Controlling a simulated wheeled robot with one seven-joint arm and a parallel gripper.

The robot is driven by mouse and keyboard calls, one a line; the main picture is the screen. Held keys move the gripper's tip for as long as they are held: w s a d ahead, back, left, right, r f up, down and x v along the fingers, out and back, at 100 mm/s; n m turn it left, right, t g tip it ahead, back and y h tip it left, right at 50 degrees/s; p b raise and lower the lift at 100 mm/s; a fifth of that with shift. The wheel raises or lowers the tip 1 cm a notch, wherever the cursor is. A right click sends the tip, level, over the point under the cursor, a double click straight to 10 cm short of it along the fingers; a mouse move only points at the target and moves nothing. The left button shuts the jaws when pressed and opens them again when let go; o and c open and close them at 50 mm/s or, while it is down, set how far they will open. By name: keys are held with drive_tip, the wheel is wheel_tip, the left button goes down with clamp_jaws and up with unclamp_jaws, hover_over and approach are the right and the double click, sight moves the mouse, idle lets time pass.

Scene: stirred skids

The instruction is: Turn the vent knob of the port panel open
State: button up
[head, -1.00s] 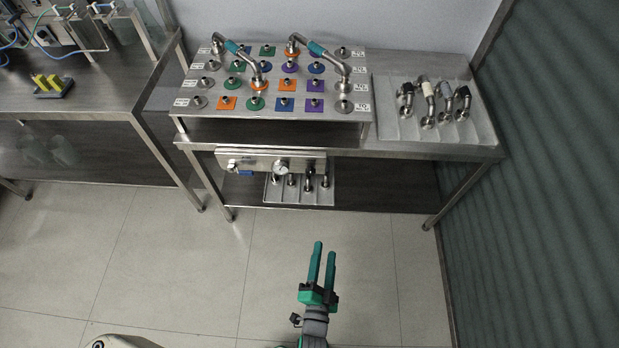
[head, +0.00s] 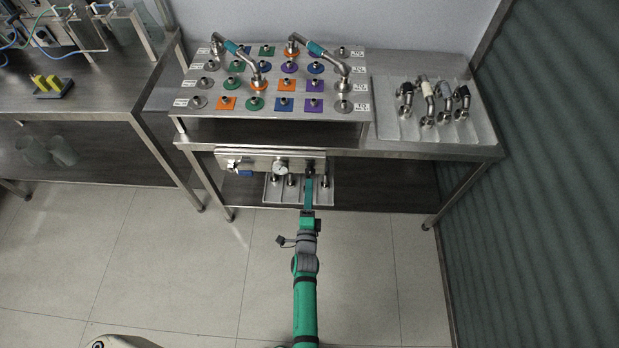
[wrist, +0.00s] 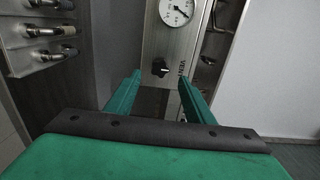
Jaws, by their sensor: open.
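The port panel (head: 257,157) is a steel box front below the front edge of the table in the head view. In the wrist view the panel (wrist: 150,45) shows a round gauge and, under it, a black vent knob (wrist: 160,67) with lettering beside it that seems to read VENT. In the head view my gripper (head: 308,188) is just in front of the panel's right end.
The gauge (head: 281,168) sits on the panel. A tray (head: 270,201) with several fittings lies on the shelf below. Bent pipes stand on the port board (head: 270,104) above, and another tray (head: 390,128) holds several elbows. The floor in front is clear.

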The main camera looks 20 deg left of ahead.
sight(310, 174)
drive_tip(key=x, duration=0.6)
drive_tip(key=shift+w, duration=0.1)
drive_tip(key=shift+a, duration=0.1)
drive_tip(key=c, duration=1)
